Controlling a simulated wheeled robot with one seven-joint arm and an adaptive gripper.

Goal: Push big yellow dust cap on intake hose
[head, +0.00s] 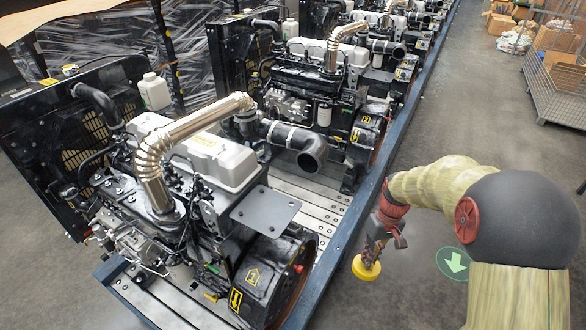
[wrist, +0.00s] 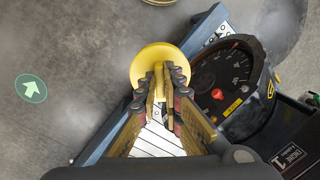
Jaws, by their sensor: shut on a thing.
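The big yellow dust cap (head: 366,268) is a round yellow disc with a rim. It also shows in the wrist view (wrist: 149,62), at the tips of my gripper (wrist: 160,82). My gripper is shut on the cap's middle. In the head view my gripper (head: 371,250) hangs at the lower right, over the floor beside the blue engine rail, with the cap below it.
The nearest diesel engine (head: 190,160) stands on a blue-edged slatted platform (head: 338,243); more engines stand in a row behind. A flat grey plate (head: 265,211) juts out near the elbow. The aisle floor is mostly clear. A mesh cage (head: 557,88) with boxes stands far right.

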